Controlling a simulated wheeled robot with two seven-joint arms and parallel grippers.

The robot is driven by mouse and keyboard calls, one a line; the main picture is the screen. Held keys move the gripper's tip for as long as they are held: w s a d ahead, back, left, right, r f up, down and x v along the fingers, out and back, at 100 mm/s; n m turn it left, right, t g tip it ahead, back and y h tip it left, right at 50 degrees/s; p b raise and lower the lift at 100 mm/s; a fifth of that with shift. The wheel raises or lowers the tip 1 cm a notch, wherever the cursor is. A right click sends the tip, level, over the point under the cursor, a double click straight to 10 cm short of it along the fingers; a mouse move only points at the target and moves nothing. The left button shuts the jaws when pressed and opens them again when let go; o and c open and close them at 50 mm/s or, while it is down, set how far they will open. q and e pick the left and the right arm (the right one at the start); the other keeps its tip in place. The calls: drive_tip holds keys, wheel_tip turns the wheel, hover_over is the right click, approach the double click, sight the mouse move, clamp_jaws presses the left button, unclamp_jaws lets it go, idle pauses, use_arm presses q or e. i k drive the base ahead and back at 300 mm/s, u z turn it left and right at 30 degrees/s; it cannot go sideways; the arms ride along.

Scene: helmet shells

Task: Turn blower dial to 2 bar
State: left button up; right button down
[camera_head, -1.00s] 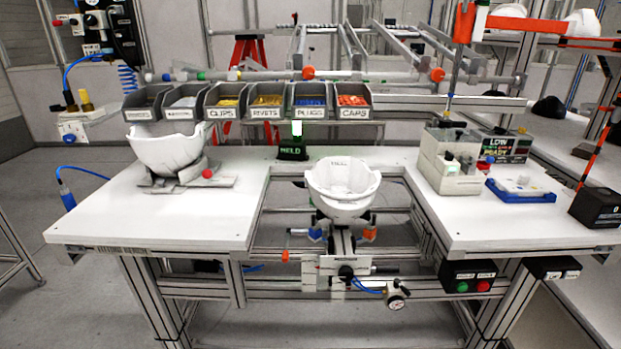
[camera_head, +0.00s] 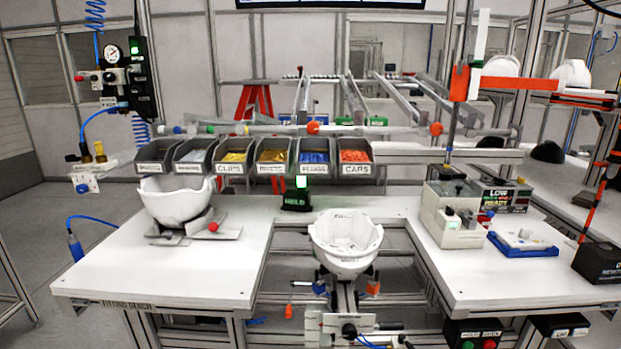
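A round white pressure gauge (camera_head: 112,52) sits on an air unit (camera_head: 113,77) on the post at the upper left. Its needle is too small to read. Dark knobs and a red part show on the unit, but I cannot tell which one is the blower dial. A blue hose (camera_head: 92,122) loops down from the unit, and a blue-handled tool (camera_head: 75,246) hangs from a blue line at the table's left edge. Neither of my grippers is in view.
A white helmet shell (camera_head: 176,200) rests on a stand on the left of the white table (camera_head: 190,268). Another shell (camera_head: 345,240) sits in the middle fixture. Labelled bins (camera_head: 236,155) stand along the back. Grey and blue devices (camera_head: 522,240) occupy the right side.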

sight(82, 189)
drive_tip(key=u, duration=1.75)
drive_tip(key=k, duration=0.65)
drive_tip(key=u, duration=0.55)
drive_tip(key=i, duration=0.9)
drive_tip(key=z, duration=0.75)
drive_tip(key=i, duration=0.85)
drive_tip(key=z, duration=0.95)
